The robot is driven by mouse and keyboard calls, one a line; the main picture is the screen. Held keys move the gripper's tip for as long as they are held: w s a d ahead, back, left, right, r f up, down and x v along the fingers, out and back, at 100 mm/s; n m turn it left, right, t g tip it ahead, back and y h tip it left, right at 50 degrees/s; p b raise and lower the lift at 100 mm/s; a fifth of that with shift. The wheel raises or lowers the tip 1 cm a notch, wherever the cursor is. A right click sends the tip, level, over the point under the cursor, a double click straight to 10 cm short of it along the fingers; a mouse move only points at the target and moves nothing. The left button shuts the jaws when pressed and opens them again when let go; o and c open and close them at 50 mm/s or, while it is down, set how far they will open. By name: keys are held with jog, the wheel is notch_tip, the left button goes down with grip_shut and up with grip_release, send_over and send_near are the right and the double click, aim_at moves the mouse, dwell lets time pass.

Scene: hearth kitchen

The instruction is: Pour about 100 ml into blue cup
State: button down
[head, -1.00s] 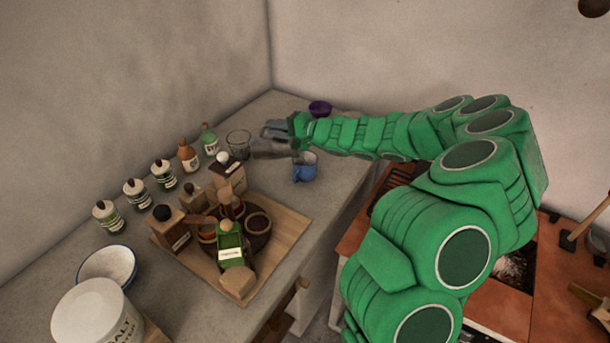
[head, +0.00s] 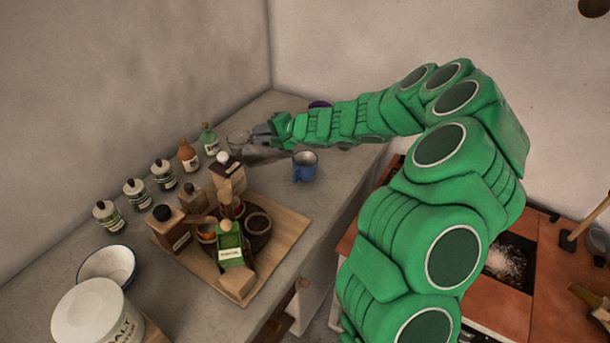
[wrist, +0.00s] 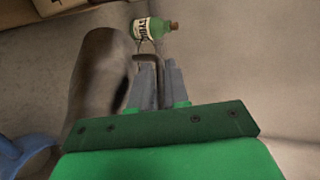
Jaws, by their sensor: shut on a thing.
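The blue cup (head: 306,170) stands upright on the counter; a blurred part of it shows at the lower left of the wrist view (wrist: 22,150). My gripper (head: 264,132) is just left of and behind the cup. In the wrist view my gripper (wrist: 160,80) is shut on the handle of a grey-brown jug (wrist: 98,80). In the head view the jug (head: 268,155) looks tilted well over, its narrow end towards the cup's left side. I cannot see any liquid stream, or how much is in the cup.
A clear glass (head: 238,139) stands close left of the gripper. A green bottle (head: 209,139) and several jars line the wall. A wooden board (head: 290,226) with containers lies in front. A purple bowl (head: 319,104) is partly hidden behind my arm.

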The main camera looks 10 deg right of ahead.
aim_at(252, 144)
jog(key=shift+w+a+f+n+g+h, duration=0.1)
jog(key=shift+a+f+n+g+h, duration=0.2)
jog(key=shift+a+f+g+h, duration=0.3)
jog(key=shift+a+f, duration=0.15)
jog(key=shift+f, duration=0.15)
jog(key=shift+w+a+f+h, duration=0.1)
jog(key=shift+a+f+h, duration=0.1)
jog(key=shift+f+h, duration=0.25)
jog(key=shift+b, duration=0.3)
jog(key=shift+a+f+g+h, duration=0.15)
jog(key=shift+a+g+h, duration=0.05)
jog(key=shift+g+h, duration=0.1)
jog(key=shift+w+a+f, duration=0.1)
jog(key=shift+f, duration=0.05)
jog(key=shift+w+a+f+n+g+h+b, duration=0.15)
jog(key=shift+n+h+b, duration=0.1)
jog(key=shift+h, duration=0.15)
jog(key=shift+a+f+n+g+h+b, duration=0.1)
jog(key=shift+f+n+g+h+b, duration=0.05)
jog(key=shift+h+b, duration=0.15)
jog(key=shift+w+a+g+h+b, duration=0.3)
jog(key=shift+a+h+b, duration=0.25)
jog(key=shift+h, duration=0.4)
jog(key=shift+w+a+r+h+b, duration=0.1)
jog(key=shift+w+a+h+b, duration=0.2)
jog(key=shift+a+h+b, duration=0.25)
